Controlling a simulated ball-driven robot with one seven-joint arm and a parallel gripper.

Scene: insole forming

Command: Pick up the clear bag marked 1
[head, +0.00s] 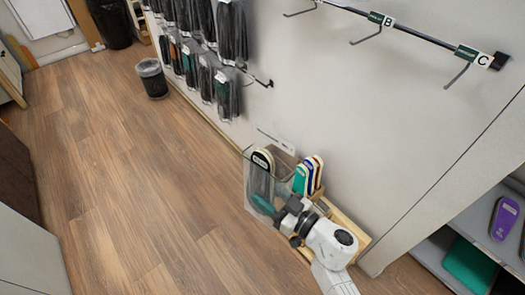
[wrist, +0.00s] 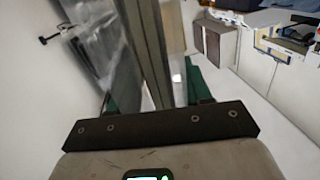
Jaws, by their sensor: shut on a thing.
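A clear bag (head: 256,190) with a dark insole inside stands upright beside the wall in the head view. A pale patch shows near its top; I cannot read a number on it. My gripper (head: 268,207) is at the bag's lower right side and is shut on it. In the wrist view the grey, see-through bag (wrist: 148,45) rises between the green-padded fingers of my gripper (wrist: 155,95). My gripper hides part of the bag's lower side.
A wooden tray (head: 350,228) with several upright coloured insoles (head: 308,175) is close to my wrist. Bagged insoles (head: 205,80) hang on wall rails. Empty hooks marked B (head: 388,21) and C (head: 482,60) are upper right. A bin (head: 153,78) stands at the wall. The floor (head: 130,190) is clear.

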